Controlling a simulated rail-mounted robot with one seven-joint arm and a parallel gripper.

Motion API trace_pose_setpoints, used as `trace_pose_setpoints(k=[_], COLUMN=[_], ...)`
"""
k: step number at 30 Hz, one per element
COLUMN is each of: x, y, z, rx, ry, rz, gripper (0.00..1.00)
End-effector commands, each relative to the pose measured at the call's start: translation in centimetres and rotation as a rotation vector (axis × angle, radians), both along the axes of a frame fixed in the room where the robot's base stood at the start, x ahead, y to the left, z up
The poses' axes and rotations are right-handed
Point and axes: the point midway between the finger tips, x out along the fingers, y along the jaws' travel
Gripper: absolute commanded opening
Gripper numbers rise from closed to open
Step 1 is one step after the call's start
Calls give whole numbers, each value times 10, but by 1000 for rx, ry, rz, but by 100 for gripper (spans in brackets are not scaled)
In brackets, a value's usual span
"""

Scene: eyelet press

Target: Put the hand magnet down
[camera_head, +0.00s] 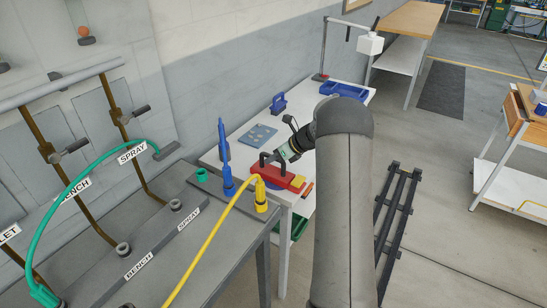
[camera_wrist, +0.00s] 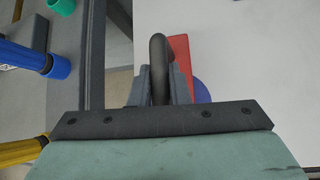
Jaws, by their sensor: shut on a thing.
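The hand magnet (camera_head: 268,172) is a red block with a dark looped handle, at the near left corner of the white table (camera_head: 232,150). My gripper (camera_head: 279,157) is shut on its handle. In the wrist view, the dark handle (camera_wrist: 159,55) stands between the fingers of my gripper (camera_wrist: 158,88), and part of the red body (camera_wrist: 181,52) shows beyond it. The gripper hides the rest. I cannot tell whether the magnet touches the tabletop or hangs just above it.
A blue disc edge (camera_wrist: 202,92) shows beside the magnet. A blue-grey plate (camera_head: 258,135), a blue handled holder (camera_head: 278,103) and a blue tray (camera_head: 346,91) are farther back. Upright blue (camera_head: 224,150) and yellow (camera_head: 260,195) nozzles stand close on the left grey bench.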

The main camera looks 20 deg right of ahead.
Motion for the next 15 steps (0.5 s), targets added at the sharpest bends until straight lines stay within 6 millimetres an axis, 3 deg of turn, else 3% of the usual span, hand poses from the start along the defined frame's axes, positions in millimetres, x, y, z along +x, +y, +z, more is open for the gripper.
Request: trace_pose_setpoints(k=[8, 9, 10, 15], x=[1, 0, 0, 0], y=[0, 0, 0, 0], z=[-3, -3, -3, -3], rx=[0, 0, 0, 0], ry=[-2, 0, 0, 0], rz=[0, 0, 0, 0], gripper=[0, 27, 35, 38])
